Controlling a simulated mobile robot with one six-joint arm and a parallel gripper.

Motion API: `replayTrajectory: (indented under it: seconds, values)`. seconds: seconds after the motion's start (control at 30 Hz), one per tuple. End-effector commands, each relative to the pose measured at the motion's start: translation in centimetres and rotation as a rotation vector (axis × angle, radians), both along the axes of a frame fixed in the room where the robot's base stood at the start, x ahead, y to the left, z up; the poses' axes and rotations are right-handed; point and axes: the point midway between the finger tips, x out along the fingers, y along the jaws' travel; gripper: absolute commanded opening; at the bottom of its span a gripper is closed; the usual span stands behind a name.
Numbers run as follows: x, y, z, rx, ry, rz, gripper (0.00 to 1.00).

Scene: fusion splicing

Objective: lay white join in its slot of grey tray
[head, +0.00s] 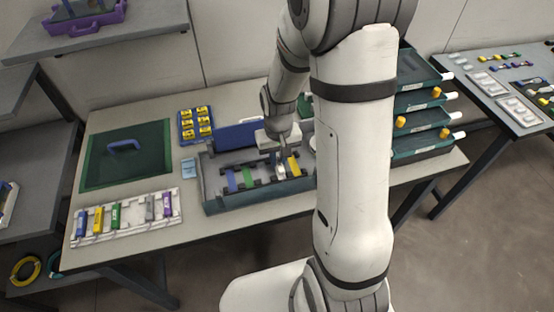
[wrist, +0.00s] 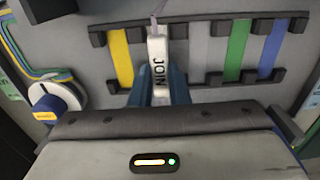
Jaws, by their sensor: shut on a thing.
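The white join is a slim white piece marked "JOIN" (wrist: 158,62), held between my gripper's two blue-grey fingers (wrist: 160,88). In the head view, my gripper (head: 282,163) is inside the grey tray (head: 258,201), with the white join (head: 281,172) beneath it. The wrist view shows dark notched holders across the tray floor (wrist: 75,35). The join lies lengthwise across them, between a yellow piece (wrist: 122,55) on the left and a grey strip on the right. Whether it rests in the notches or hangs just above them, I cannot tell.
Green (wrist: 237,50) and blue (wrist: 272,48) pieces sit in the same holders to the right. A round white spool (wrist: 46,100) and coloured fibres are at the left. A white rack (head: 125,218) with several coloured pieces and a green mat (head: 100,165) lie on the table.

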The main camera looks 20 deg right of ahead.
Motion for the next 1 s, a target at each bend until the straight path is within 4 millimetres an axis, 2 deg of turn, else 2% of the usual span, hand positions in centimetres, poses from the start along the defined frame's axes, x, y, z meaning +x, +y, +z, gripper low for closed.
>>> replayTrajectory:
  seconds: [0.1, 0.47, 0.5, 0.73, 1.0]
  values:
    - [-0.01, -0.02, -1.16, 0.0, 0.001, 0.0, 0.0]
    - [0.02, -0.05, -1.61, 0.0, -0.001, -0.001, 0.0]
    - [0.02, -0.06, -1.63, 0.0, -0.001, -0.001, 0.16]
    - [0.02, -0.08, -1.5, 0.0, -0.001, -0.002, 0.35]
    - [0.02, -0.11, -1.4, 0.0, -0.001, -0.003, 0.37]
